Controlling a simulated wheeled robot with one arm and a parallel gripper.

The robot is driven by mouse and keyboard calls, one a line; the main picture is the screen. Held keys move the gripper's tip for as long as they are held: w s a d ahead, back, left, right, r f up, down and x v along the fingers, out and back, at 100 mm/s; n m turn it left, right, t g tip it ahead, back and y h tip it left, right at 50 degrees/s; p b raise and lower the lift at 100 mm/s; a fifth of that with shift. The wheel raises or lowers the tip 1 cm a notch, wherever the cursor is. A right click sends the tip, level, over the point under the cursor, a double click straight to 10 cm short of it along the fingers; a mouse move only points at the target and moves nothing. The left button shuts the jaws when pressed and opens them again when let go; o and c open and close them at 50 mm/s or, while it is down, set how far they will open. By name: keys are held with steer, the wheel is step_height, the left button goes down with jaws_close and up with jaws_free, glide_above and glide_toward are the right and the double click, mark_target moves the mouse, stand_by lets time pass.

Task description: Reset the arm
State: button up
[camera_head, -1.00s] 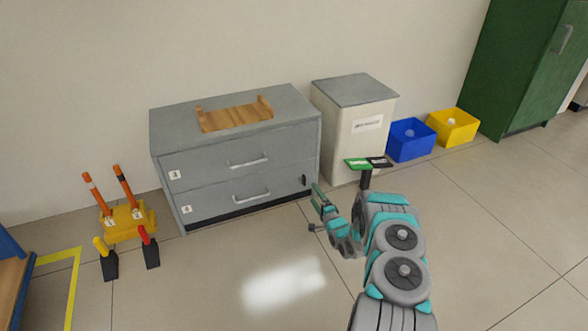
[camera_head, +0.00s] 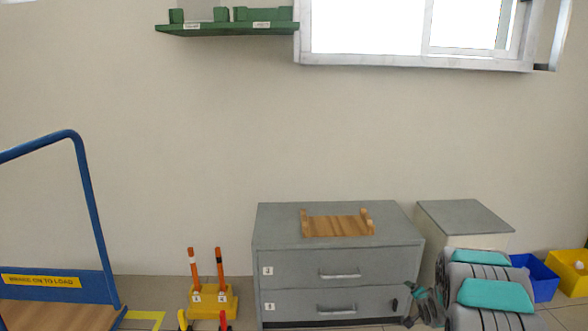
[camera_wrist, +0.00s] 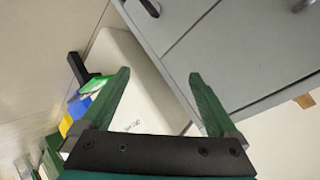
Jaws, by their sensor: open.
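My gripper (camera_wrist: 160,90) is open in the wrist view, its two green fingers apart with nothing between them. Beyond the fingers are the grey drawer cabinet (camera_wrist: 235,45) and the white bin (camera_wrist: 135,80). In the head view my arm is folded at the lower right, in front of the white bin (camera_head: 465,217). The gripper (camera_head: 425,305) shows there only partly, low beside the right side of the grey drawer cabinet (camera_head: 340,255). Its fingertips are hard to make out in that view.
A wooden rack (camera_head: 338,226) sits on the cabinet. A yellow stand (camera_head: 213,303) with orange rods is left of it. A blue trolley (camera_head: 90,210) stands far left. Blue (camera_head: 540,278) and yellow (camera_head: 570,272) boxes are at right. A green shelf (camera_head: 227,28) hangs above.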

steer(key=s+a+r+n+g+p, duration=0.1)
steer(key=s+a+r+g, duration=0.1)
steer(key=s+a+r, duration=0.35)
steer(key=s+a+r+n+g+p, duration=0.1)
steer(key=s+a+r+n+g, duration=0.1)
steer(key=s+r, duration=0.5)
steer(key=s+a+r+n+g, duration=0.1)
steer(key=s+a+r+g, duration=0.15)
steer(key=s+r, duration=0.4)
steer(key=s+a+r+n+g+p, duration=0.1)
steer(key=s+a, duration=0.4)
steer(key=s, duration=0.7)
steer(key=s+a+r+n+g+y+p, duration=0.1)
steer(key=s+a+r+n+g, duration=0.2)
steer(key=s, duration=1)
steer(key=s+a+r+n+g+y, duration=0.1)
steer(key=s+a+r+n+g, duration=0.1)
steer(key=s+a, duration=0.5)
steer(key=s+r+n, duration=0.1)
steer(key=s+r, duration=0.1)
steer(key=s, duration=0.3)
steer(key=shift+s+a+p, duration=0.15)
steer(key=shift+a+p, duration=0.2)
steer(key=shift+p, duration=0.05)
